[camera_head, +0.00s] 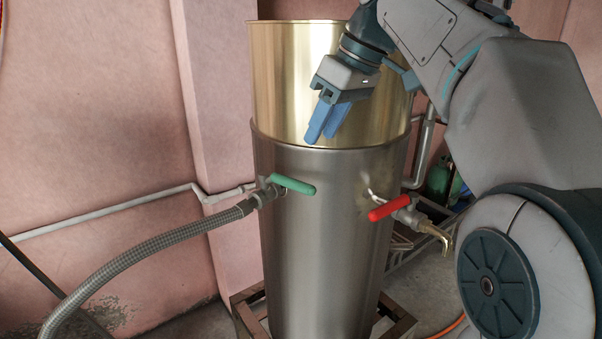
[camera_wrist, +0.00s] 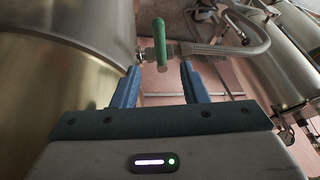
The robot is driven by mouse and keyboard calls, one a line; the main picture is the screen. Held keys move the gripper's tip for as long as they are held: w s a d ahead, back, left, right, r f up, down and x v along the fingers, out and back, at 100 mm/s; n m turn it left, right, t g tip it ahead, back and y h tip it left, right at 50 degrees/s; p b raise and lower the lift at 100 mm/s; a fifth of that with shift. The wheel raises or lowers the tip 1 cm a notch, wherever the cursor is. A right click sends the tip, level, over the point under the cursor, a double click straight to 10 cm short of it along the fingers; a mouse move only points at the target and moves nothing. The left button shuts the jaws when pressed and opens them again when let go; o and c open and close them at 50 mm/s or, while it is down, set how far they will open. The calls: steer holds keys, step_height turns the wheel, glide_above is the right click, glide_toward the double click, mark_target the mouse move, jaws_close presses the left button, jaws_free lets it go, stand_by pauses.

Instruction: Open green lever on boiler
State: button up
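The green lever (camera_head: 292,185) sits on a valve at the upper left of the boiler (camera_head: 318,240), a tall metal cylinder with a brass-coloured upper part. The lever points right, across the boiler's front. My gripper (camera_head: 322,122) is in front of the brass part, above and a little right of the lever, with its blue fingers pointing down. In the wrist view the green lever (camera_wrist: 159,42) shows ahead, between the lines of the two blue fingers (camera_wrist: 161,80). The fingers are apart with nothing between them, and the lever lies beyond their tips.
A red lever (camera_head: 389,208) with a brass spout is on the boiler's right side. A grey braided hose (camera_head: 150,262) runs from the green-lever valve down left. A white pipe (camera_head: 110,210) runs along the pink wall. The boiler stands on a metal frame (camera_head: 246,318).

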mark_target(287, 181)
steer(key=x, duration=1)
steer(key=shift+a+f, duration=0.1)
steer(key=shift+f, duration=0.05)
jaws_close()
